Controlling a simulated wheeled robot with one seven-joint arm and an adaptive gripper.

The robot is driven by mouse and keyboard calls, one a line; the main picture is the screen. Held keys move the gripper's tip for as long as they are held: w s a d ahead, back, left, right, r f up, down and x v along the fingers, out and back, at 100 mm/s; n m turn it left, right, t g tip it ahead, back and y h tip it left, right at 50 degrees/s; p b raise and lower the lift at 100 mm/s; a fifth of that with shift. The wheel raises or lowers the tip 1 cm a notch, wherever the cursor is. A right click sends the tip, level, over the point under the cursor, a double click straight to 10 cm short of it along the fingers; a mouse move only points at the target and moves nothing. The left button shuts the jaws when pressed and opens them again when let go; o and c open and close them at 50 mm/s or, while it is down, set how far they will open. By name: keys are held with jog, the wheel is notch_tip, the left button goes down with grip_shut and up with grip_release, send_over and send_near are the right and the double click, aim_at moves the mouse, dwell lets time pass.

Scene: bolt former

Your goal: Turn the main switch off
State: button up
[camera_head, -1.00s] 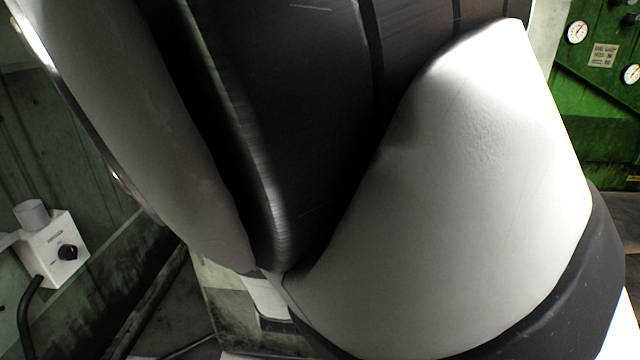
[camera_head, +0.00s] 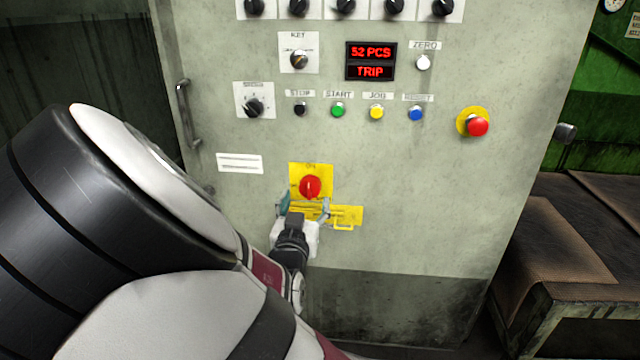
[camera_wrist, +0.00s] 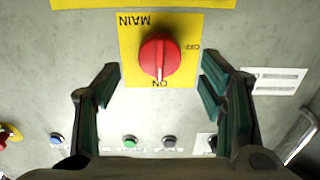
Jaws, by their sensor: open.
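The main switch is a red rotary knob (camera_head: 310,187) on a yellow plate (camera_head: 298,170), low in the middle of the grey cabinet front. In the wrist view the knob (camera_wrist: 158,60) appears upside down, with its pale mark toward the ON label; OFF is printed to its right. My gripper (camera_head: 304,206) is just below the knob in the head view. In the wrist view my gripper (camera_wrist: 160,79) is open and empty, its green-padded fingers spread to either side of the knob and apart from it. Contact with the panel cannot be told.
A yellow hasp strip (camera_head: 348,214) lies just under the switch, partly behind my gripper. Above are a red display (camera_head: 370,61) reading "52 PCS TRIP", several push buttons, and a red emergency button (camera_head: 477,126). A cabinet handle (camera_head: 186,115) is at left.

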aim_at(309, 193)
jog(key=shift+w+d+b, duration=0.1)
jog(key=shift+w+b, duration=0.6)
jog(key=shift+w, duration=1.95)
jog(key=c, duration=1.2)
